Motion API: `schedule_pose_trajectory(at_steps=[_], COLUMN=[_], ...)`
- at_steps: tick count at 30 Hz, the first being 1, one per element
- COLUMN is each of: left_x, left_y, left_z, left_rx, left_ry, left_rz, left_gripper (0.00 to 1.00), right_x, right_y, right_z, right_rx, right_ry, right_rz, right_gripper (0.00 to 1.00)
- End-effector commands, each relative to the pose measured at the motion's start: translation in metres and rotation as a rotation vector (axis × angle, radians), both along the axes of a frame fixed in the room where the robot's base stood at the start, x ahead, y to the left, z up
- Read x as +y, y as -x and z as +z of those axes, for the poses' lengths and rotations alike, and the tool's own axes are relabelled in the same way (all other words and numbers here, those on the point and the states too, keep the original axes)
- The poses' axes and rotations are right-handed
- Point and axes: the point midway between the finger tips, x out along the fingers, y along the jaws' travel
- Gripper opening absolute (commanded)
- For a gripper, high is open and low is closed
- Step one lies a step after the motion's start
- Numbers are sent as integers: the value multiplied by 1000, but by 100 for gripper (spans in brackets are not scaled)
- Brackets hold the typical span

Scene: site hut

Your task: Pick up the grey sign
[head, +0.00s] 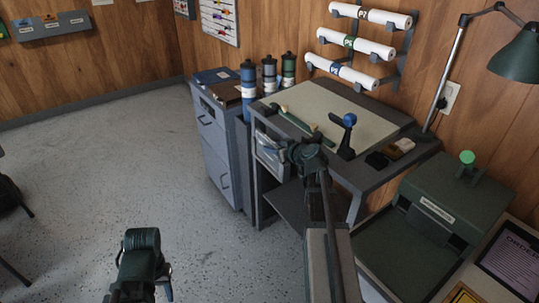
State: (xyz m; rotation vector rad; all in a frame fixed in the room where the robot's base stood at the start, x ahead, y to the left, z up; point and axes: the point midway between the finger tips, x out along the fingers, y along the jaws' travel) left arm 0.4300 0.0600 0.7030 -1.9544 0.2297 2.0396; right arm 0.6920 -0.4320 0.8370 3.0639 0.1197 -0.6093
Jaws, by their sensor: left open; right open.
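I cannot make out a sign that is clearly grey. A dark panel with pale lettering (512,258) lies at the lower right, cut off by the picture edge; I cannot tell whether it is the grey sign. My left gripper (142,268) is low at the lower left over the bare floor, with nothing seen in it. My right gripper (306,156) is in front of the drafting table's near edge, well to the left of the dark panel. It is open, with no held thing seen.
The drafting table (345,110) carries a green bar (297,120), a blue-topped black tool (347,136) and a lamp (440,75). A dark green machine (440,205) stands right of it. A grey drawer cabinet (210,140) stands left. The floor (100,160) at left is mostly clear.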

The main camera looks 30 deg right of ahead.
Motion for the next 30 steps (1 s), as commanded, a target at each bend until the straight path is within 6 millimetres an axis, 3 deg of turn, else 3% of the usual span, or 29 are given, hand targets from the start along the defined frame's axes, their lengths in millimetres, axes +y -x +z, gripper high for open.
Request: schedule_pose_trajectory(at_steps=[3,10,18,30], left_x=[0,0,0,0], left_y=[0,0,0,0], left_z=[-7,-6,-6,-6], left_rx=[0,0,0,0], left_ry=[0,0,0,0], left_rz=[0,0,0,0], left_gripper=[45,45,45,45], right_x=[0,1,1,1], right_y=[-14,-13,-13,-13], right_z=[-7,-6,-6,-6], right_rx=[0,0,0,0], right_ry=[-1,0,0,0], right_rz=[2,0,0,0], right_gripper=[48,46,0,0])
